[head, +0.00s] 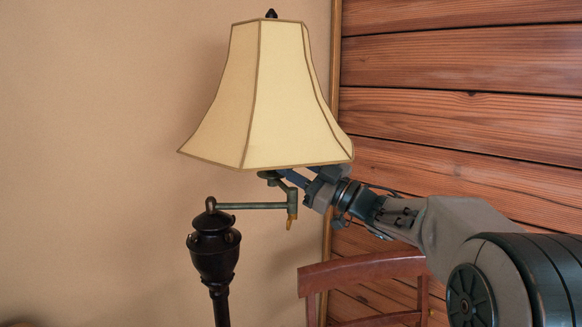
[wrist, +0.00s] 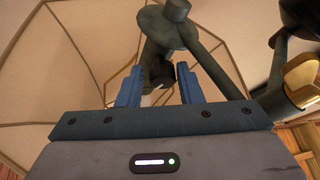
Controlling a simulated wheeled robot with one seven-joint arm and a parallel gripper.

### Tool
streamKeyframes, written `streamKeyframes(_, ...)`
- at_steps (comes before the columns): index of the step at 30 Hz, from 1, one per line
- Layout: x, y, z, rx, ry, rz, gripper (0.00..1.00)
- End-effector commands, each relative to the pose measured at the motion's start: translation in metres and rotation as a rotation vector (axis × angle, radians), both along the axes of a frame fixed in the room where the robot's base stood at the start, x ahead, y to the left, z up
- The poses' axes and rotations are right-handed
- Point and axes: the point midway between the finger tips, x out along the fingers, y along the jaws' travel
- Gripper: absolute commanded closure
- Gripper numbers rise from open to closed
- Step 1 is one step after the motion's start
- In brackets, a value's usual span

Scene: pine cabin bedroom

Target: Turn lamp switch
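The lamp has a cream paneled shade (head: 275,95) and a dark post (head: 213,255), joined by a greenish swing arm (head: 250,206). My gripper (head: 287,174) reaches from the right to just under the shade's lower rim, its fingertips partly hidden there. In the wrist view my gripper (wrist: 159,80) is open, with two blue fingers apart. A small dark part (wrist: 158,73), which looks like the lamp's switch or socket, shows between and beyond the fingertips. I cannot tell whether either finger touches it. The inside of the shade (wrist: 65,60) fills the left of the wrist view.
The lamp's metal bracket (wrist: 222,62) runs close by the right finger. A brass-colored tip (head: 290,223) hangs at the swing arm's elbow, below my gripper. A wooden chair (head: 365,270) stands below my arm. A plank wall (head: 460,110) is behind on the right.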

Motion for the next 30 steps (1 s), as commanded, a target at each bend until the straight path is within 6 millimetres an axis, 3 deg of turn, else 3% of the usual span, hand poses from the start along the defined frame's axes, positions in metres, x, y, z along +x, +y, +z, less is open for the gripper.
streamKeyframes(2, -0.0008, 0.0011, 0.0003, -0.001, -0.001, 0.000, 0.67)
streamKeyframes(6, -0.0018, 0.0025, 0.0010, -0.002, -0.002, 0.000, 0.99)
streamKeyframes(13, -0.0018, 0.0026, 0.0002, -0.034, -0.041, 0.000, 0.99)
streamKeyframes(22, -0.0018, 0.0026, 0.0034, -0.238, -0.271, -0.001, 0.99)
streamKeyframes(30, -0.0034, 0.0042, 0.0054, -0.261, -0.296, -0.001, 0.99)
